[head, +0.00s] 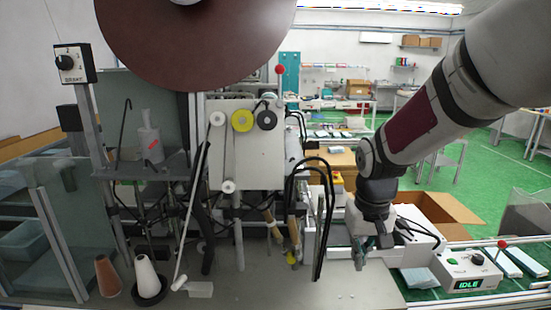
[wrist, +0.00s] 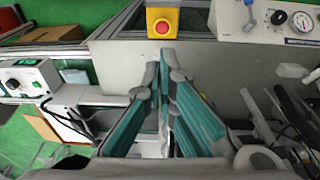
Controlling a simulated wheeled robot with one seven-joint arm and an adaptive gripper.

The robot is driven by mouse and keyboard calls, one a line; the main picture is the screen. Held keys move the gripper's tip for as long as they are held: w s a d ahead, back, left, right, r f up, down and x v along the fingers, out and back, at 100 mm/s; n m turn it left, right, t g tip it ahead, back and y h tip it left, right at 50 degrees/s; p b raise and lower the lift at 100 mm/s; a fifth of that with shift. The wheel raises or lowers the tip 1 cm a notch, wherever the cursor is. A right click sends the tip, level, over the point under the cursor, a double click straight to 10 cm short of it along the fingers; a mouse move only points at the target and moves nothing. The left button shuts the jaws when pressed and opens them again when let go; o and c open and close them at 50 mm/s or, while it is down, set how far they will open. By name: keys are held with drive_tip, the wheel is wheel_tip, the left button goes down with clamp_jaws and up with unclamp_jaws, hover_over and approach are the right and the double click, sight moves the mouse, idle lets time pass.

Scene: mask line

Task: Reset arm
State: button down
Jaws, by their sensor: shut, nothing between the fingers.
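My arm reaches in from the upper right of the head view, and my gripper (head: 364,262) hangs low over the front edge of the work surface, beside the machine. In the wrist view my gripper (wrist: 160,68) shows two teal-padded fingers that come close together at their tips. The fingers are shut and hold nothing. A yellow box with a red emergency button (wrist: 162,20) stands beyond the fingertips.
The machine (head: 245,145) with rollers and dark bent bars stands left of my gripper. A control box reading IDLE (head: 466,270) is to the right. An open cardboard box (head: 440,210) lies behind. A white cone (head: 148,277) stands at the front left.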

drive_tip(key=s+r+t, duration=0.2)
drive_tip(key=s+r, duration=0.4)
drive_tip(key=s, duration=0.4)
drive_tip(key=s+r+t, duration=0.2)
drive_tip(key=s+r, duration=0.5)
drive_tip(key=s, duration=0.3)
drive_tip(key=shift+s+d+r, duration=0.15)
drive_tip(key=shift+s, duration=0.25)
